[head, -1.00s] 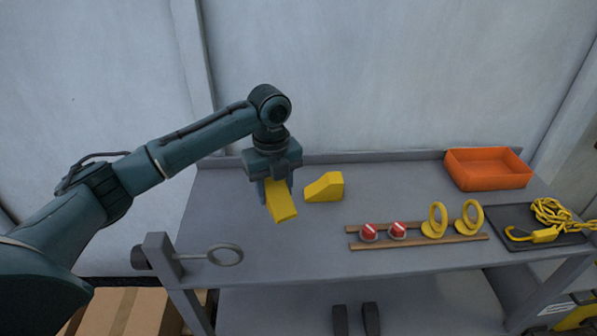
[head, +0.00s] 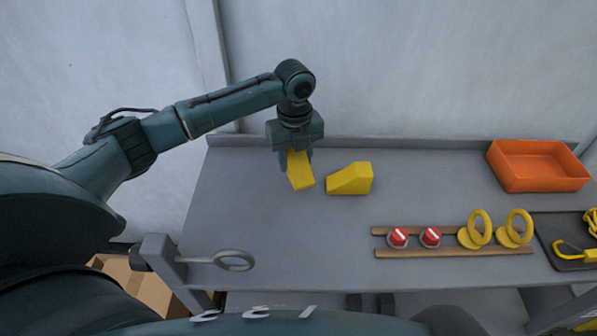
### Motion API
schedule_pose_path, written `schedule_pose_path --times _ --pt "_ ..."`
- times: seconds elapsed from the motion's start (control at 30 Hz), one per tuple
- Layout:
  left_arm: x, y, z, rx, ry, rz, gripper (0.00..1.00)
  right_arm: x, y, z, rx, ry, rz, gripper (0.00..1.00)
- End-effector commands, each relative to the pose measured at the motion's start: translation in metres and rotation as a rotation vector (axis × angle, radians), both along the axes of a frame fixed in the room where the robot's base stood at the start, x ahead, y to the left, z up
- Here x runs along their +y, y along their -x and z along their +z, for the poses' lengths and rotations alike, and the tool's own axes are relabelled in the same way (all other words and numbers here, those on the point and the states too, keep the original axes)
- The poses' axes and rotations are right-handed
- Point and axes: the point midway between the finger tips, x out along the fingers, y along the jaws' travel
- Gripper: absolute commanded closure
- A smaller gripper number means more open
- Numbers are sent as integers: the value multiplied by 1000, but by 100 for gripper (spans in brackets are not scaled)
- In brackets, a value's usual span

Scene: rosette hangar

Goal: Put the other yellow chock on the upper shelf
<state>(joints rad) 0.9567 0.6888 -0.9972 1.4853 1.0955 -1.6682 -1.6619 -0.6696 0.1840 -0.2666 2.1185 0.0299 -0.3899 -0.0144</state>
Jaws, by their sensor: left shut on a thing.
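My left gripper (head: 297,158) is shut on a yellow chock (head: 301,173) over the left back part of the grey upper shelf (head: 250,215). The gripper points down and partly hides the chock. I cannot tell whether the chock touches the shelf. A second yellow chock (head: 351,179) stands on the shelf just to the right, with a small gap between the two. My right gripper is not in view.
Two red-and-white round pieces (head: 398,237) and two yellow ring pieces (head: 475,230) sit along wooden strips (head: 455,253). An orange bin (head: 538,168) and a black tray (head: 560,262) are at the right. A grey ring (head: 236,260) juts at the front left.

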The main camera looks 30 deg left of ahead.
Motion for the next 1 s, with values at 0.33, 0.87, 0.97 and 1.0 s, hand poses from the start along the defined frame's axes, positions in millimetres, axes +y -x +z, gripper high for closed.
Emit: schedule_pose_path --times 0.33,0.87,0.97,1.0 --pt "0 0 -47 0 0 0 86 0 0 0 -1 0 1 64" --pt "0 0 -51 0 0 -1 46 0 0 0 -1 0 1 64" --pt "0 0 -51 0 0 -1 38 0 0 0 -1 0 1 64" --pt "0 0 -51 0 0 -1 35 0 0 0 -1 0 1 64"
